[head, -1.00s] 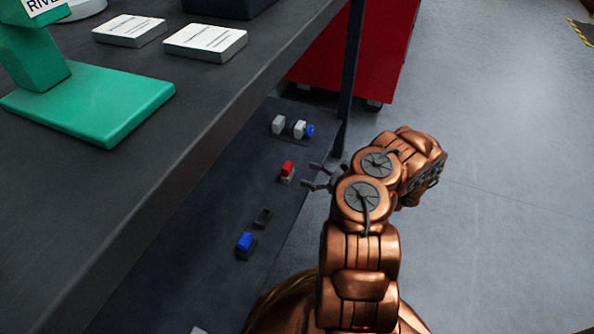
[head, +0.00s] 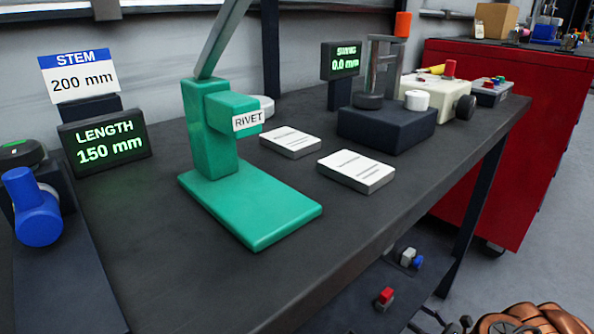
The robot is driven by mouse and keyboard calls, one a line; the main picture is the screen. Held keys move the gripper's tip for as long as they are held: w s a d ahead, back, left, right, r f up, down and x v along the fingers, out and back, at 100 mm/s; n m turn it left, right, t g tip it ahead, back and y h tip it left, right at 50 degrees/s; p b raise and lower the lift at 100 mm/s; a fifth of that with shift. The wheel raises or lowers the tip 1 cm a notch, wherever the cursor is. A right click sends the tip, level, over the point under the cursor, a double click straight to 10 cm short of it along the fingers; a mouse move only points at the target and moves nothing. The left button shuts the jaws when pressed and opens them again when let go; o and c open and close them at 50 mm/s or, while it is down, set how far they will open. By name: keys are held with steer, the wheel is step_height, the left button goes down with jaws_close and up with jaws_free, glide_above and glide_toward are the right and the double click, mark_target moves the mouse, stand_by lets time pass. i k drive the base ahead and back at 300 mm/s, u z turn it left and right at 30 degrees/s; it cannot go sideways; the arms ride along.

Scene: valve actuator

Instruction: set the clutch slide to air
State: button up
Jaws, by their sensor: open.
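I cannot tell for sure which part is the clutch slide, and no "air" mark is readable. A cream housing (head: 436,95) with a red cap (head: 449,69) and a dark round knob (head: 464,108) stands at the table's far right. On the lower shelf are a small red-topped block (head: 385,297) and grey and blue pieces (head: 411,258). My gripper (head: 423,317) is at the bottom edge, right of the red-topped block, low beside the shelf. Its grey fingers are partly cut off by the frame; it is open and seems empty.
The dark table (head: 300,275) carries a green rivet press (head: 265,205), two white booklets (head: 356,171), a dark block fixture (head: 385,130), a STEM sign (head: 80,77) and a LENGTH display (head: 104,141). A red cabinet (head: 485,150) stands behind.

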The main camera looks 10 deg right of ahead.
mark_target(449, 66)
steer(key=k, duration=1)
